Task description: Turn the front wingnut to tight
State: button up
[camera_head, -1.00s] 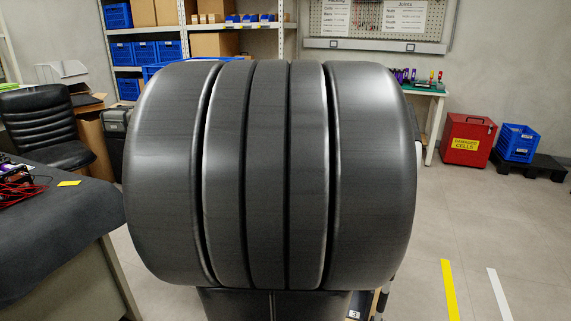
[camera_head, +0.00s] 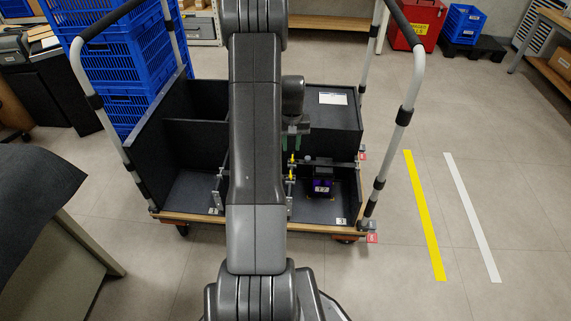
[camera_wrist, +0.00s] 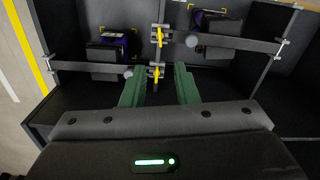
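Two yellow wingnuts sit on the dark cart's divider, one behind the other. In the head view the front wingnut (camera_head: 291,177) is nearer my base and the rear wingnut (camera_head: 292,159) is farther. The wrist view looks back the opposite way, with the front wingnut (camera_wrist: 160,35) higher and the rear wingnut (camera_wrist: 156,72) lower, just beyond my fingertips. My gripper (camera_wrist: 160,86) is open, with green fingers apart and nothing between them. In the head view my gripper (camera_head: 293,142) is partly hidden by my arm. The exact wing angles are too small to judge.
Dark retaining bars (camera_wrist: 238,42) run sideways from the wingnuts. Purple-topped dark units (camera_wrist: 108,50) stand in compartments on both sides. The cart has tall grey handle posts (camera_head: 398,130); blue crates (camera_head: 125,65) stand at left.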

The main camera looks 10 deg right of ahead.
aim_at(291, 175)
notch_tip(291, 175, down, 14)
jog(key=b, duration=0.3)
jog(key=shift+w+b, duration=0.1)
jog(key=shift+b, duration=0.25)
grip_shut()
